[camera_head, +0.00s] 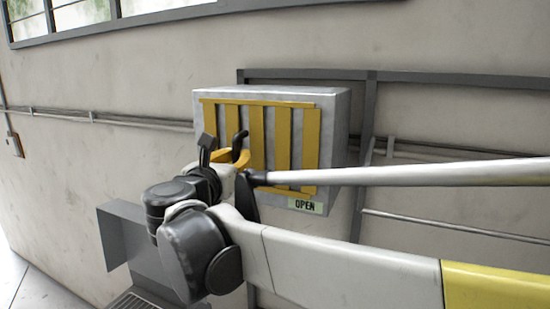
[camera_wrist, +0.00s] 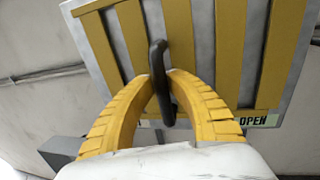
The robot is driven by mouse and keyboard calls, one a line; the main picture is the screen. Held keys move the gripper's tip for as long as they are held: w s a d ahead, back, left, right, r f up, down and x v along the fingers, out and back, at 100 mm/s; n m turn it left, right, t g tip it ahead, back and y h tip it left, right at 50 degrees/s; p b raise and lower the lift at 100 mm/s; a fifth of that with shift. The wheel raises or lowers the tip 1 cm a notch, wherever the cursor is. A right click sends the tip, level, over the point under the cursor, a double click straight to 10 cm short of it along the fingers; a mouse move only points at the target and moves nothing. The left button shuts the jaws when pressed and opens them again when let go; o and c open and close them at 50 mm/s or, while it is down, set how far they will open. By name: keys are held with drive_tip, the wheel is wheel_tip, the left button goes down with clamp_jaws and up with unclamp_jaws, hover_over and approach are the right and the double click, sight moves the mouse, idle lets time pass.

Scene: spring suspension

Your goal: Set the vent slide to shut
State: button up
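The vent (camera_head: 335,125) is a grey metal box on the wall with upright yellow slats (camera_head: 283,140) and pale gaps between them. Its front also fills the top of the wrist view (camera_wrist: 232,45). A black handle (camera_head: 239,139) sticks out from the front, left of its middle; it also shows in the wrist view (camera_wrist: 158,65). A pale green label (camera_head: 305,206) reading "OPEN" sits below the slats at the right. My gripper (camera_wrist: 162,78) has its yellow fingertips closed in on both sides of the handle. The exact contact is partly hidden by the handle.
Grey rails and conduit (camera_head: 115,119) run along the wall on both sides of the vent. A grey metal housing (camera_head: 118,238) stands at the lower left, beside my arm. A window (camera_head: 65,17) is at the upper left. The wall left of the vent is mostly clear.

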drive_tip(key=shift+o, duration=1.2)
drive_tip(key=shift+s+a, duration=0.15)
drive_tip(key=shift+a, duration=0.1)
drive_tip(key=shift+d, duration=0.15)
drive_tip(key=s+a, duration=0.1)
drive_tip(key=s, duration=1.1)
drive_tip(key=shift+a, duration=0.4)
drive_tip(key=shift+w, duration=0.1)
